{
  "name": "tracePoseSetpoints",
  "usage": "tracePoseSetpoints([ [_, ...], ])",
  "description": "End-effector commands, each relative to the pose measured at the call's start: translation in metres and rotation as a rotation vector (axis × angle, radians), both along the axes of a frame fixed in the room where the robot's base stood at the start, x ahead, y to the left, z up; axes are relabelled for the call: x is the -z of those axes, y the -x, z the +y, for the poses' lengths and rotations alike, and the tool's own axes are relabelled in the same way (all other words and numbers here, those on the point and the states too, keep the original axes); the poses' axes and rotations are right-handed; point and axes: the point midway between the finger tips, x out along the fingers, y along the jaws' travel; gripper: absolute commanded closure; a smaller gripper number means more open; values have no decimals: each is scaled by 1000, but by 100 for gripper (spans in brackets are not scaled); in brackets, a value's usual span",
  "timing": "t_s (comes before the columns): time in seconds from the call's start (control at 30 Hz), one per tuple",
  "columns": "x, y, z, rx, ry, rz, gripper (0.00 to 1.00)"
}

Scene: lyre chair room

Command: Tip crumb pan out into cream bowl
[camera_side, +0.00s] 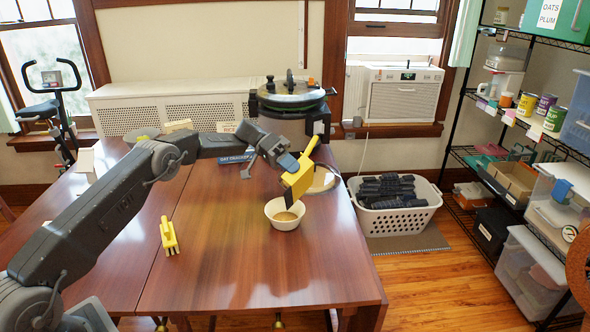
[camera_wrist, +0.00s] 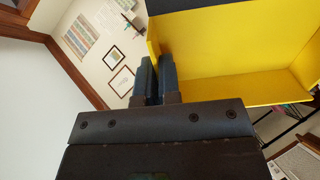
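The yellow crumb pan (camera_side: 299,180) is in my gripper (camera_side: 288,162), tilted steeply with its dark lip pointing down over the cream bowl. It also shows in the wrist view (camera_wrist: 225,85), open side in sight and empty as far as that view shows. The gripper fingers (camera_wrist: 157,80) are closed together at the pan's near edge; the exact grip is partly hidden. The cream bowl (camera_side: 272,211) stands upright on the table with tan crumbs inside. The pan's lip is just above the bowl; I cannot tell whether they touch.
A large lidded pot (camera_side: 290,100) stands behind. A white basket (camera_side: 395,215) is on the floor at the right. The table's front is clear.

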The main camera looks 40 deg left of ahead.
Motion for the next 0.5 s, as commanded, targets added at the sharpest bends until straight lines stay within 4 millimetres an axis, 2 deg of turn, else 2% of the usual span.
tracePoseSetpoints([
  [0.5, -2, 0, 7, 0, 45, -4, 100],
])
